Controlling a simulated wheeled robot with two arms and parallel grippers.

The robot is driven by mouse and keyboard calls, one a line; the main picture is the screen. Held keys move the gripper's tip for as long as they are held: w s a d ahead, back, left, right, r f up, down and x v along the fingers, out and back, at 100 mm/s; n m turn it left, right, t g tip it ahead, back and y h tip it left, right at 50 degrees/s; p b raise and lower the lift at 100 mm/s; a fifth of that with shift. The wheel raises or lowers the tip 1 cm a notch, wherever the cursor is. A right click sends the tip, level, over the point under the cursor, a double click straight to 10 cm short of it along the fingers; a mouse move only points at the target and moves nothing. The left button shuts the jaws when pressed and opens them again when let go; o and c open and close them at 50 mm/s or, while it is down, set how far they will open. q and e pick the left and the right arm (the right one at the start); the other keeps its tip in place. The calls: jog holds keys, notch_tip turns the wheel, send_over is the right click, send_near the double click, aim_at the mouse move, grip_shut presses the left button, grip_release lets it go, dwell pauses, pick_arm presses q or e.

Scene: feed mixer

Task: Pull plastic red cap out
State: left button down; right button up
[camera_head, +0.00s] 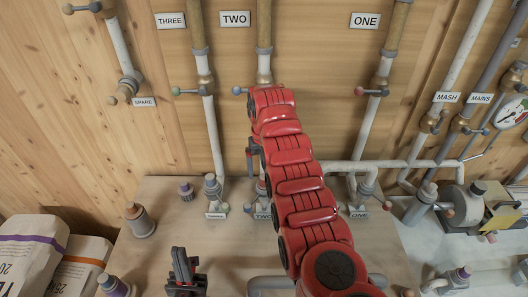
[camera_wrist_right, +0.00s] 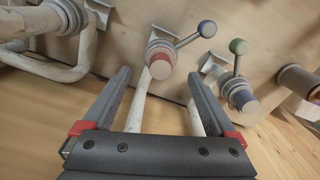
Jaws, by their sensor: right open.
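The red cap (camera_wrist_right: 160,68) closes the end of a grey pipe fitting in the right wrist view. The cap appears beyond or level with the fingertips, with no visible contact.
The bench (camera_head: 165,245) carries several fittings, including ONE (camera_head: 360,190). Vertical pipes line the wooden wall. Sacks (camera_head: 30,245) stand at left.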

aim_at(264, 176)
jog(key=shift+f+p, duration=0.55)
jog(key=shift+f, duration=1.9)
jog(key=shift+w, duration=0.1)
grip_shut()
